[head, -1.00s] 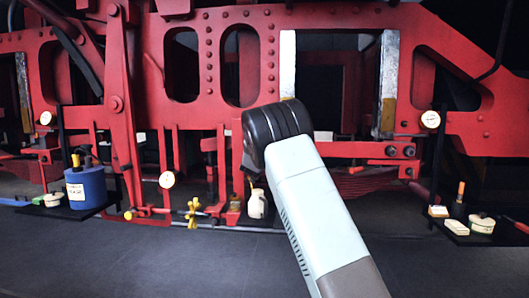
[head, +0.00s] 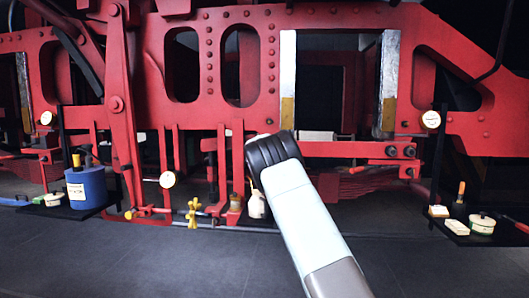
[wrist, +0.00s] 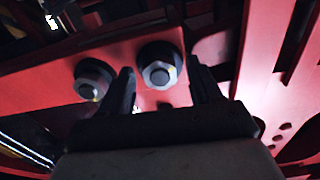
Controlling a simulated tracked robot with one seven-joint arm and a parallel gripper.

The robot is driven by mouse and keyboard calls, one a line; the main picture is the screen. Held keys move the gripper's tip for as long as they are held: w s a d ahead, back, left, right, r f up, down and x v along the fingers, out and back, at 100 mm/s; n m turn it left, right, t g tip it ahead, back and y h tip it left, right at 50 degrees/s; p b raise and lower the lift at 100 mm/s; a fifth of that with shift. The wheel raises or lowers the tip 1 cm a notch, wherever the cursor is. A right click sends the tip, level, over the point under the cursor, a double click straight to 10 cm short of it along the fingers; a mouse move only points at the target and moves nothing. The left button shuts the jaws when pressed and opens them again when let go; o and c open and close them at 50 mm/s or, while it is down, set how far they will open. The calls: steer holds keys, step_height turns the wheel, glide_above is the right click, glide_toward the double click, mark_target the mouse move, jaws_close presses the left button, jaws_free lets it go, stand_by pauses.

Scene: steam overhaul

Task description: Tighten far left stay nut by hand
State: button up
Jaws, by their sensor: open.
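In the wrist view my gripper (wrist: 162,80) is open, with one dark finger on each side of a hex stay nut (wrist: 160,73) on a dark round washer. The nut appears between the fingertips; I cannot tell whether they touch it. A second stay nut (wrist: 92,80) sits to the left, outside the left finger. Both are on a red frame plate (wrist: 40,90). In the head view my gripper is hidden behind my arm. Two similar nuts (head: 391,151) show on the red bracket at the right.
A red locomotive frame (head: 200,60) fills the background. A blue bucket (head: 86,188) stands on a left shelf, and a white bottle (head: 257,204) stands beside my arm. A tray (head: 460,230) with tins and a brush is at the right. The front floor is clear.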

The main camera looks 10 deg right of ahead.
steer(key=c, duration=1)
steer(key=shift+d, duration=0.1)
steer(key=shift+c, duration=0.2)
steer(key=shift+m, duration=0.3)
steer(key=m, duration=2.2)
steer(key=shift+f+m, duration=0.3)
steer(key=shift+m, duration=0.1)
